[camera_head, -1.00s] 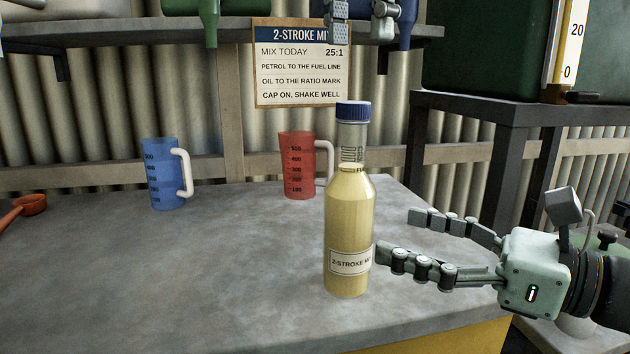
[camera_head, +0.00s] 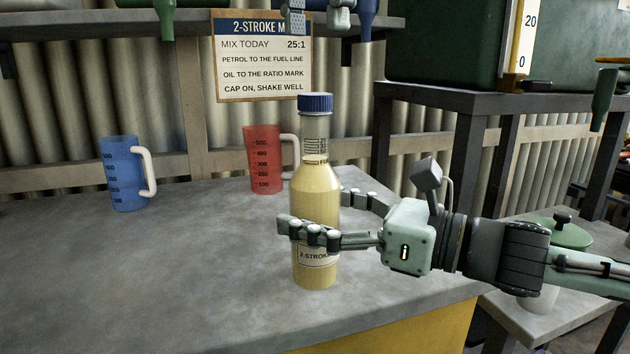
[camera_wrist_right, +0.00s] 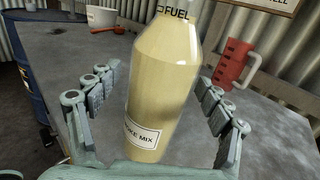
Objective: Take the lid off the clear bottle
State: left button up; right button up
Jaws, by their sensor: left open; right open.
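The clear bottle (camera_head: 316,205), filled with pale yellow liquid, stands upright on the workbench in the head view. Its blue lid (camera_head: 316,103) is on the neck. My right gripper (camera_head: 312,215) is open around the bottle's body, one finger in front and one behind. In the right wrist view the bottle (camera_wrist_right: 160,85) stands between the two spread fingers, with a gap on each side; its top is cut off. My left gripper (camera_head: 318,22) is open at the top edge of the head view, above the lid and partly cut off.
A red measuring jug (camera_head: 263,160) and a blue measuring jug (camera_head: 122,175) stand behind and left on the grey workbench (camera_head: 180,275). The mix sign (camera_head: 262,58) hangs behind. A dark stand (camera_head: 440,100) rises at right. The bench's left front is clear.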

jog(key=shift+c, duration=0.2)
grip_shut()
dwell(0.3)
